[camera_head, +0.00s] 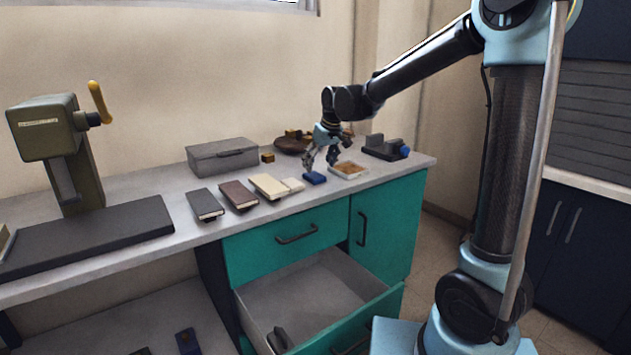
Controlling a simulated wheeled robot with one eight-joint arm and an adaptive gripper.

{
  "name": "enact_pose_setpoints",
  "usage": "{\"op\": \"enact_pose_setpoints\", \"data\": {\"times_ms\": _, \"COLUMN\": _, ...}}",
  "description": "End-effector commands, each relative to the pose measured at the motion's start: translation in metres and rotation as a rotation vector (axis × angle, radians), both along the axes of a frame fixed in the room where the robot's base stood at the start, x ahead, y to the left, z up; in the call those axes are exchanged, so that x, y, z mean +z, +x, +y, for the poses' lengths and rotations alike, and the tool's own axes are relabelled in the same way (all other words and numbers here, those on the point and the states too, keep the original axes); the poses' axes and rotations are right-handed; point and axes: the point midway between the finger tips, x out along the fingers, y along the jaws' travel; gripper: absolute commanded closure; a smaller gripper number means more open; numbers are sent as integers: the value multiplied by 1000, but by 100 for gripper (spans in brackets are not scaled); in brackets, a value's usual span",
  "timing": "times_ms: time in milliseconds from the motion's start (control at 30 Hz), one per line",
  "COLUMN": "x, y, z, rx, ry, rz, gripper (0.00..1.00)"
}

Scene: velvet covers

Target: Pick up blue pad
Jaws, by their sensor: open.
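A small blue pad (314,178) lies flat on the grey countertop, near its front edge and right of a small cream block. My gripper (321,163) is open and points down just above and behind the pad. The fingers look apart from the pad, though the exact gap is too small to tell. Nothing shows between the fingers.
A cream block (292,185) and several books, one cream (268,187), lie to the left. A grey box (222,155) stands behind. Below, a teal drawer (310,300) is pulled open.

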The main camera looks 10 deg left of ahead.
Motion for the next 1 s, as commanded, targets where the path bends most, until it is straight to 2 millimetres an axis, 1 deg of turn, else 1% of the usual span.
{"op": "enact_pose_setpoints", "data": {"times_ms": 233, "x": -13, "y": 4, "z": 4, "rx": 0, "ry": 0, "rz": 0, "gripper": 27}}
{"op": "enact_pose_setpoints", "data": {"times_ms": 500, "x": -42, "y": 15, "z": 13, "rx": 0, "ry": 0, "rz": 0, "gripper": 27}}
{"op": "enact_pose_setpoints", "data": {"times_ms": 600, "x": -49, "y": 17, "z": 16, "rx": 0, "ry": 0, "rz": 0, "gripper": 27}}
{"op": "enact_pose_setpoints", "data": {"times_ms": 900, "x": -51, "y": 17, "z": 16, "rx": -1, "ry": 0, "rz": 0, "gripper": 27}}
{"op": "enact_pose_setpoints", "data": {"times_ms": 967, "x": -51, "y": 17, "z": 16, "rx": -1, "ry": 0, "rz": 0, "gripper": 40}}
{"op": "enact_pose_setpoints", "data": {"times_ms": 1000, "x": -51, "y": 17, "z": 16, "rx": -1, "ry": 0, "rz": 0, "gripper": 49}}
